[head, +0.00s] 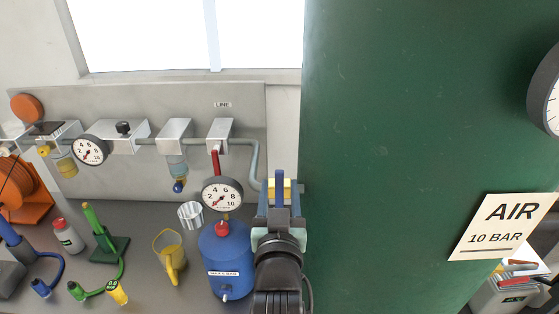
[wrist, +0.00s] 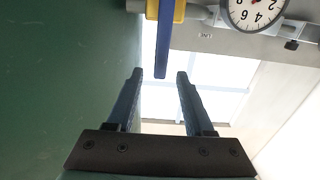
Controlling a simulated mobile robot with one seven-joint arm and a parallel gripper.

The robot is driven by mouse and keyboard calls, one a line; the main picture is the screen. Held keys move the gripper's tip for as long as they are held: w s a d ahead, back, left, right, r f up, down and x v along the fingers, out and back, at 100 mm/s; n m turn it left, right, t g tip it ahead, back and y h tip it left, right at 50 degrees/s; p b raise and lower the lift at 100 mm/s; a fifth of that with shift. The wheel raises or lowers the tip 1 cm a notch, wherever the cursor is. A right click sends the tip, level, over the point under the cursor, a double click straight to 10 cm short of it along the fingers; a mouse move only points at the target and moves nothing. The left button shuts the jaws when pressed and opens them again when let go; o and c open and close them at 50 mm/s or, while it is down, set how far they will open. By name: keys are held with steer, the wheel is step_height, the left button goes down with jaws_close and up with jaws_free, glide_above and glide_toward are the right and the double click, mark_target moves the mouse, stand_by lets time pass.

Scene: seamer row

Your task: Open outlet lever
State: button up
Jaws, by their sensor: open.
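The outlet lever is a blue bar (head: 280,183) on a yellow valve body (head: 290,190) beside the green tank. In the wrist view the blue lever (wrist: 164,38) hangs from the yellow body (wrist: 179,11) at the top. My gripper (head: 279,212) is open in front of the valve; in the wrist view its two fingers (wrist: 160,74) stand apart. The lever's end shows between the fingertips in that picture, with a gap on either side. I cannot tell how deep it is between them, and no contact shows.
The green tank (head: 410,120) fills the right, close beside my gripper. A blue tank (head: 226,262) with a gauge (head: 222,195) stands at left. A red lever (head: 215,160) hangs under the LINE block. A yellow funnel-like jug (head: 170,255) and a metal cup (head: 190,214) stand on the bench.

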steer(key=w+p, duration=0.1)
steer(key=w, duration=0.6)
steer(key=shift+w+p, duration=0.3)
jaws_close()
stand_by(1.2)
